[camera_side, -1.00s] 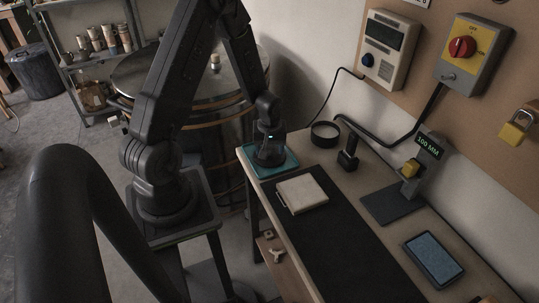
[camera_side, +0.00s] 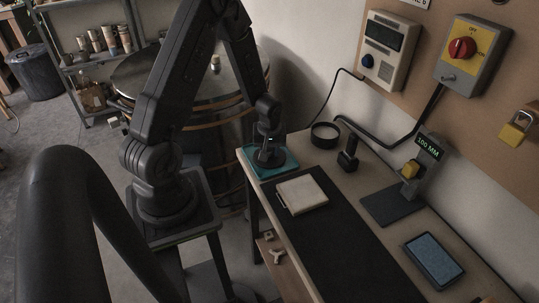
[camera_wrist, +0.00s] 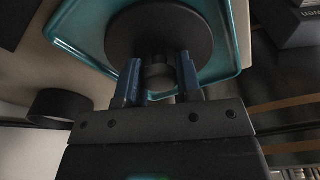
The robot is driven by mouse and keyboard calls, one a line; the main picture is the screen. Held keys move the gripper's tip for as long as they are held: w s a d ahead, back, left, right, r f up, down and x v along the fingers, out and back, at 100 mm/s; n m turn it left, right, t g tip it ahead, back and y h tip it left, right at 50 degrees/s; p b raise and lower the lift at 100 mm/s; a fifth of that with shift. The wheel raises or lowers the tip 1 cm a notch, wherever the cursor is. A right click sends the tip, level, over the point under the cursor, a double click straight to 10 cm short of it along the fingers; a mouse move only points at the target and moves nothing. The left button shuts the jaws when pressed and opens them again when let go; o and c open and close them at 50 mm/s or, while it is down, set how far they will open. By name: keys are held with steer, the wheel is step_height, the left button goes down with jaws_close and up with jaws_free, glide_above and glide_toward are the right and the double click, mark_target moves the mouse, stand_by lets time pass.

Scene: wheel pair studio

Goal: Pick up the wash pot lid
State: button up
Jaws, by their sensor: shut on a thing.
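The wash pot lid (camera_wrist: 160,25) is a dark round disc with a small knob (camera_wrist: 160,77) in the wrist view. It lies over the teal tray (camera_wrist: 237,50). My gripper (camera_wrist: 160,68) has its blue fingers either side of the knob and is shut on it. In the side view, my gripper (camera_side: 268,138) points down at the far left end of the bench, with the dark lid (camera_side: 268,158) below it over the teal tray (camera_side: 288,168). I cannot tell whether the lid touches the tray.
A pale flat block (camera_side: 303,194) lies on the dark mat (camera_side: 340,245) near the tray. A black ring (camera_side: 324,135), an upright black tool (camera_side: 348,155) and a gauge stand (camera_side: 392,204) are along the wall. A large drum (camera_side: 130,75) stands behind my arm.

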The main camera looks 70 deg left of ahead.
steer(key=shift+r, duration=0.1)
steer(key=shift+r, duration=0.6)
step_height(320, 180, up, 3)
steer(key=shift+f, duration=0.1)
steer(key=s+a+r, duration=0.6)
steer(key=s, duration=0.3)
steer(key=w+a+r+n, duration=0.1)
steer(key=w+n, duration=0.1)
steer(key=w, duration=1.4)
steer(key=w+d+n, duration=0.1)
steer(key=w+d, duration=0.2)
steer(key=w, duration=0.4)
steer(key=w+d+n, duration=0.2)
steer(key=w+d, duration=0.2)
steer(key=w, duration=0.3)
steer(key=shift+g, duration=0.3)
steer(key=shift+a+f, duration=0.15)
steer(key=shift+f, duration=1.45)
steer(key=shift+a+f, duration=0.1)
steer(key=shift+f, duration=1.5)
steer(key=shift+f, duration=0.15)
